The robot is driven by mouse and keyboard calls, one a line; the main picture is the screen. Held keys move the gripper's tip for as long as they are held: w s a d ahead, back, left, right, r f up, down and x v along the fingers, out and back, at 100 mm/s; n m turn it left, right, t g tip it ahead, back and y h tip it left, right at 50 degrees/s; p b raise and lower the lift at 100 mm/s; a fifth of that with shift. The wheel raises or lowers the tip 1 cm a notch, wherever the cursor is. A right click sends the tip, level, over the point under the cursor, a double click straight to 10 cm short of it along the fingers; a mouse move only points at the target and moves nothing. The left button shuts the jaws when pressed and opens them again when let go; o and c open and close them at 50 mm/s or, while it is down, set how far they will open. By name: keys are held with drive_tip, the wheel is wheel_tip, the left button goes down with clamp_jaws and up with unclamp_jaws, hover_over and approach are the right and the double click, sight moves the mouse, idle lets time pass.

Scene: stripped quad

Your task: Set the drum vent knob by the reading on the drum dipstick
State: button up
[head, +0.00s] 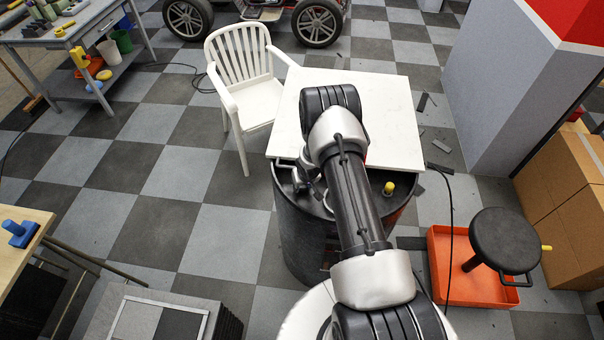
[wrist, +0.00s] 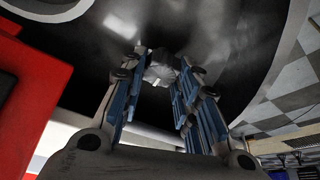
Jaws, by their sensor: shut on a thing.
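The dark drum (head: 300,232) stands below my arm at the middle of the head view. A yellow knob-like piece (head: 388,188) sits on its top at the right; I cannot tell whether it is the dipstick's handle. In the wrist view, a grey faceted knob (wrist: 160,68) sits against a dark, shiny surface, between the tips of my gripper (wrist: 162,75). The blue-padded fingers are shut on this knob. In the head view my gripper is mostly hidden by my arm, near the drum's left top. No dipstick reading is legible.
A white tabletop (head: 390,120) lies just behind the drum, with a white chair (head: 240,85) to its left. An orange tray (head: 440,262) and black stool (head: 505,240) stand right. A red block (wrist: 35,75) is close at left in the wrist view.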

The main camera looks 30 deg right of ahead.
drive_tip(key=shift+w+d+r+n+y+p, duration=0.25)
drive_tip(key=shift+n+p, duration=0.35)
drive_tip(key=shift+p, duration=1.1)
drive_tip(key=shift+s+n+y, duration=0.1)
drive_tip(key=shift+n+y, duration=0.45)
drive_tip(key=shift+n, duration=0.65)
drive_tip(key=o, duration=0.6)
drive_tip(key=shift+a, duration=0.1)
drive_tip(key=o, duration=0.5)
drive_tip(key=shift+s+f, duration=0.15)
drive_tip(key=shift+f, duration=0.05)
drive_tip(key=v, duration=1.2)
